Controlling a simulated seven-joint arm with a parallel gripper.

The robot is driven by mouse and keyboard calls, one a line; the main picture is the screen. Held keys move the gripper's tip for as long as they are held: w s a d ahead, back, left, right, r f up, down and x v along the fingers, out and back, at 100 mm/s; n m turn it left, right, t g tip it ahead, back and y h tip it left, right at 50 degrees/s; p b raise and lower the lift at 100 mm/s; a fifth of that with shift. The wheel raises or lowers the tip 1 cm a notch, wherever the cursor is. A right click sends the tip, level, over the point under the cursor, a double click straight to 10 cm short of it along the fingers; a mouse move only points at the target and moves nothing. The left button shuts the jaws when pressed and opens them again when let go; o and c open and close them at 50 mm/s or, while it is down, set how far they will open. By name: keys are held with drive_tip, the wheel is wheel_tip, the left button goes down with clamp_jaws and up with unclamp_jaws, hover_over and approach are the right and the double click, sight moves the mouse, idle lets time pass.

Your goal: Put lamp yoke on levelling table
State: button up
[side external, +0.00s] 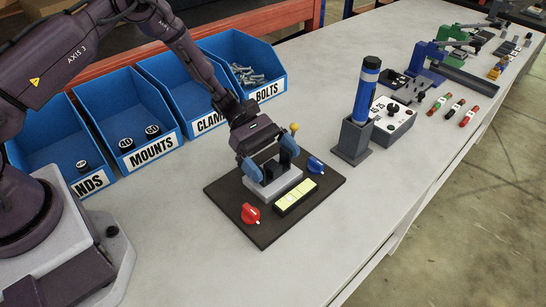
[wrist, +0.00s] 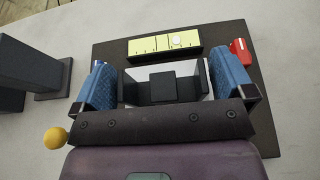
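The levelling table is a dark square board (side external: 262,229) on the bench, with a light grey block (side external: 274,186) on it, a red knob (side external: 250,213), a blue knob (side external: 316,165) and a yellow-green level strip (side external: 295,195). A black forked piece, which looks like the lamp yoke (side external: 289,150), is upright at the grey block; it also shows in the wrist view (wrist: 163,88). My gripper (side external: 268,158) is low over the board, its blue fingers on either side of the black piece. In the wrist view my gripper (wrist: 165,85) spans it closely; finger contact is unclear. The yoke's underside is hidden.
Blue bins stand behind, including a mounts bin (side external: 138,125) and a bolts bin (side external: 246,70). A blue cylinder (side external: 366,90) in a grey holder (side external: 352,140) and a grey box (side external: 393,120) stand to the right. The bench in front of the board is clear.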

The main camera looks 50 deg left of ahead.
drive_tip(key=shift+r, duration=0.2)
drive_tip(key=v, duration=1.2)
drive_tip(key=s+d+r+m+y, duration=0.2)
drive_tip(key=s+r+m+y, duration=0.25)
drive_tip(key=r, duration=0.45)
drive_tip(key=s+d+r+m+y, duration=0.1)
drive_tip(key=s+r+m+y, duration=0.3)
drive_tip(key=r, duration=0.5)
drive_tip(key=s+r+m+t+y, duration=0.2)
drive_tip(key=s+r+m, duration=0.1)
drive_tip(key=s, duration=0.4)
drive_tip(key=s+a+r+m+t+y, duration=0.1)
drive_tip(key=s+r+m+t+y, duration=0.2)
drive_tip(key=s+m, duration=0.3)
drive_tip(key=shift+s+t, duration=0.3)
drive_tip(key=shift+s, duration=0.6)
